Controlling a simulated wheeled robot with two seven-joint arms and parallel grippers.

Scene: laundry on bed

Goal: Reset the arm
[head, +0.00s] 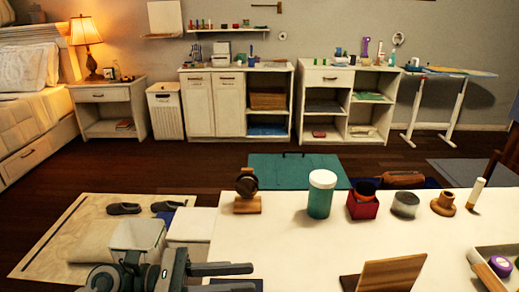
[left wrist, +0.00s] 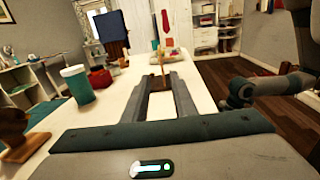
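My left gripper (head: 254,277) is at the bottom of the head view, its fingers pointing right over the near left part of the white table (head: 300,245). In the left wrist view its two fingers (left wrist: 158,82) are apart with nothing held between them. A wooden stand (head: 385,274) stands on the table to the right of the fingertips. A part of my right arm (left wrist: 268,86) shows at the right in the left wrist view; whether its gripper is open cannot be made out.
A tray (head: 485,252) is at right. The table's middle is mostly clear.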

